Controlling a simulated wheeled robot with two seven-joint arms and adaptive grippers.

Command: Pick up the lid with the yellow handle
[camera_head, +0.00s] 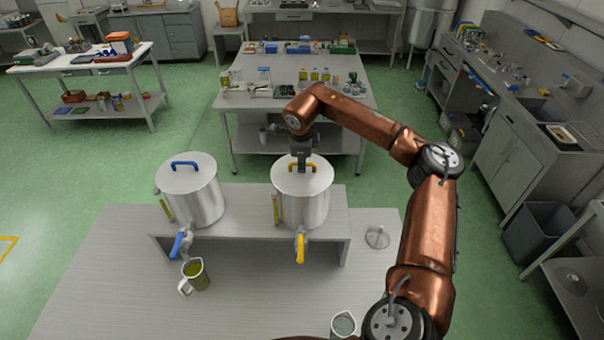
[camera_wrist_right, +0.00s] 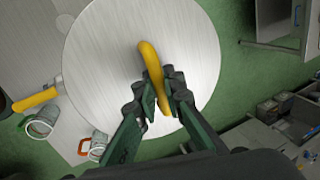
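The lid with the yellow handle (camera_head: 318,178) lies flat on the right steel pot (camera_head: 303,208). In the right wrist view the round pale lid (camera_wrist_right: 105,55) fills the middle, with its yellow arched handle (camera_wrist_right: 150,62) across it. My right gripper (camera_head: 301,166) points down at the lid from above. Its fingers (camera_wrist_right: 162,100) are drawn in close on both sides of the handle's lower part and appear to grip it. The far end of the handle stays in the open. My left gripper is not in view.
A left pot (camera_head: 198,200) with a blue-handled lid stands beside it on a raised shelf (camera_head: 250,222). A jug (camera_head: 195,275) of greenish liquid stands below the blue tap. A clear round item (camera_head: 377,237) and a metal cup (camera_head: 343,323) are on the right.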

